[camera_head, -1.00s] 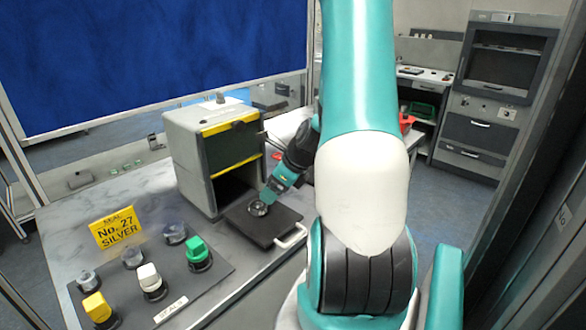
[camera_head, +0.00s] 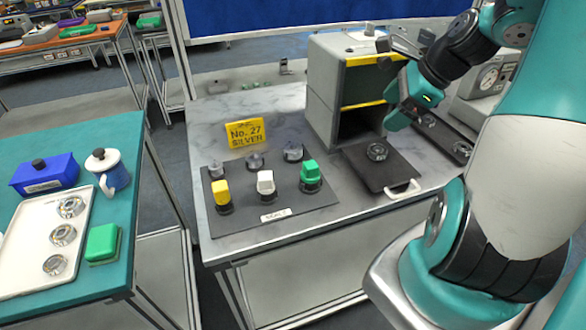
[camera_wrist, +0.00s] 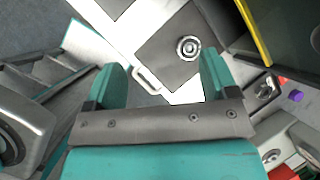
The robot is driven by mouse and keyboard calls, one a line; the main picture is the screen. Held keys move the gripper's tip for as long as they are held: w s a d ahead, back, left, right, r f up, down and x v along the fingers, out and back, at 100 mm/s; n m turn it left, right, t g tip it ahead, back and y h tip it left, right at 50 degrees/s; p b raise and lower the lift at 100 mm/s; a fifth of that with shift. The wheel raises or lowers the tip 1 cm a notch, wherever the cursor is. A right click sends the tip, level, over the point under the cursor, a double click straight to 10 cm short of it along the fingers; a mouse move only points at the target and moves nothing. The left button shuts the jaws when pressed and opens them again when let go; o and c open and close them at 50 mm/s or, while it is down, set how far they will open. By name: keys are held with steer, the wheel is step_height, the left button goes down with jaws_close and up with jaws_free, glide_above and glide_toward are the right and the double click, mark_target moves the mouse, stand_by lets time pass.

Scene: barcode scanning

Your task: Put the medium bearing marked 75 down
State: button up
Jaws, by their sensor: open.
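A metal bearing (camera_head: 377,151) lies flat on the black tray (camera_head: 362,172) with a white handle, in front of the grey box's opening. The wrist view shows the bearing (camera_wrist: 188,48) whole on the dark tray (camera_wrist: 165,62), with nothing touching it. No 75 marking is legible. My gripper (camera_head: 396,112) is above and to the right of the bearing. In the wrist view my gripper (camera_wrist: 160,75) has its two teal fingers wide apart with nothing between them.
The grey box (camera_head: 322,85) with yellow edges stands behind the tray. A dark mat (camera_head: 240,222) with coloured blocks and a yellow No. 27 SILVER sign (camera_head: 245,132) are to the left. A white tray (camera_head: 30,270) with several bearings lies on the teal table. Another dark tray (camera_head: 452,150) is at right.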

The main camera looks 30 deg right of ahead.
steer(key=s+a+r+n+g+y, duration=0.1)
steer(key=a+r+n+g, duration=0.1)
steer(key=a+n, duration=1)
steer(key=s+a+r+n+g, duration=0.2)
steer(key=a+n, duration=1)
steer(key=a, duration=0.2)
steer(key=shift+s+a+r+y, duration=0.15)
steer(key=shift+a+r+y, duration=0.1)
steer(key=shift+y, duration=0.15)
steer(key=shift+o, duration=0.5)
steer(key=s+a+r+n+g, duration=0.1)
steer(key=s+a+n, duration=0.5)
steer(key=n, duration=0.3)
steer(key=shift+s+n+g, duration=0.3)
steer(key=shift+n, duration=0.1)
steer(key=w+d+m+t+h, duration=0.1)
steer(key=w+d+m, duration=0.3)
steer(key=w+d, duration=0.25)
steer(key=m+h, duration=0.5)
steer(key=m, duration=1)
glide_above(378, 151)
step_height(378, 151, down, 16)
steer(key=shift+a, duration=0.15)
steer(key=shift+f+p, duration=0.85)
steer(key=shift+f, duration=2.05)
steer(key=c, duration=1.2)
steer(key=shift+o, duration=0.2)
